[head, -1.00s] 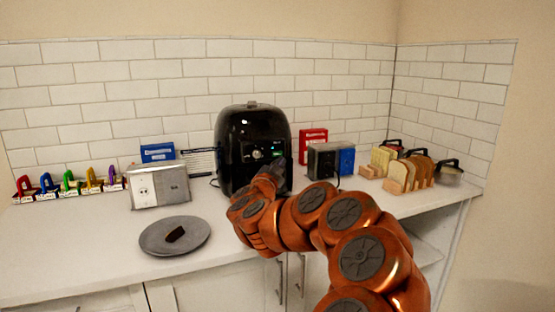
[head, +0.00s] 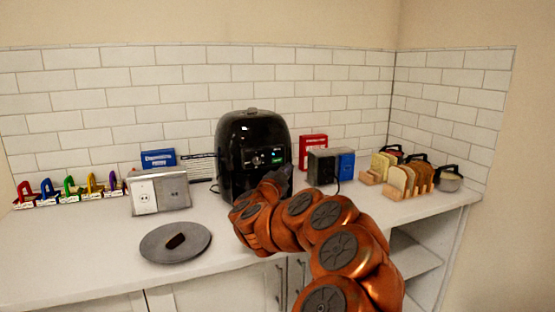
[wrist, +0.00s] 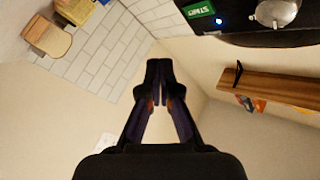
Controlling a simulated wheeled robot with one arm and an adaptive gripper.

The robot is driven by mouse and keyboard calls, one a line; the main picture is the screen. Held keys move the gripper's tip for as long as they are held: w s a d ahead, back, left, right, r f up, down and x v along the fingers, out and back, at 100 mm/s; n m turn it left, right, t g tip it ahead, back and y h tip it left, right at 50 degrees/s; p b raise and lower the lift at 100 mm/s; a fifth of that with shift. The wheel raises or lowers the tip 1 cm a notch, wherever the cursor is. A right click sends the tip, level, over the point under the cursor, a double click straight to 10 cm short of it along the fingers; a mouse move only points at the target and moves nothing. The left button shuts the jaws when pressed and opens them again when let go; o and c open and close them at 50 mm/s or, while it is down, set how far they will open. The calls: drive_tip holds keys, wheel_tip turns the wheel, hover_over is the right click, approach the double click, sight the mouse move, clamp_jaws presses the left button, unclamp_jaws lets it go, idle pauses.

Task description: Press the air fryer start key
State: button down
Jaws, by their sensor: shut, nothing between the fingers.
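The black air fryer (head: 240,135) stands on the counter against the tiled wall, its control panel facing me. The green start key (head: 278,159) is on the right of the panel. In the wrist view the start key (wrist: 200,9) shows at the top edge, tilted, with a blue light and a silver knob (wrist: 277,11) beside it. My gripper (head: 284,171) is in front of the fryer, just below the key in the head view. In the wrist view my gripper (wrist: 160,78) is shut and empty, its tips apart from the key in the picture. Contact cannot be told.
A grey plate (head: 152,246) with a dark piece on it lies at the front left. A socket box (head: 172,191) stands left of the fryer. A dark box (head: 322,168) and a bread rack (head: 405,192) are to the right.

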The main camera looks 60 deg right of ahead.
sight(284, 158)
drive_tip(key=shift+w+d+p, duration=0.25)
drive_tip(key=shift+w+d, duration=0.25)
drive_tip(key=shift+w, duration=0.25)
drive_tip(key=shift+w+d+p, duration=0.3)
drive_tip(key=shift+w+d, duration=0.2)
drive_tip(key=shift+w, duration=0.25)
drive_tip(key=shift+w+d+p, duration=0.25)
drive_tip(key=shift+w+d, duration=0.25)
drive_tip(key=shift+w, duration=0.25)
drive_tip(key=shift+w, duration=0.15)
drive_tip(key=shift+w+d, duration=0.2)
drive_tip(key=shift+w+d+p, duration=0.2)
drive_tip(key=shift+w+p, duration=0.05)
drive_tip(key=shift+p, duration=0.05)
idle(0.5)
drive_tip(key=shift+s+a, duration=0.1)
idle(0.3)
drive_tip(key=shift+s+a+b, duration=0.3)
drive_tip(key=shift+s, duration=0.2)
drive_tip(key=shift+s, duration=0.1)
drive_tip(key=shift+s+a+b, duration=0.5)
drive_tip(key=shift+s+a, duration=0.2)
drive_tip(key=shift+s, duration=0.3)
drive_tip(key=shift+s+a+b, duration=0.45)
drive_tip(key=shift+s+a, duration=0.25)
drive_tip(key=shift+s, duration=0.3)
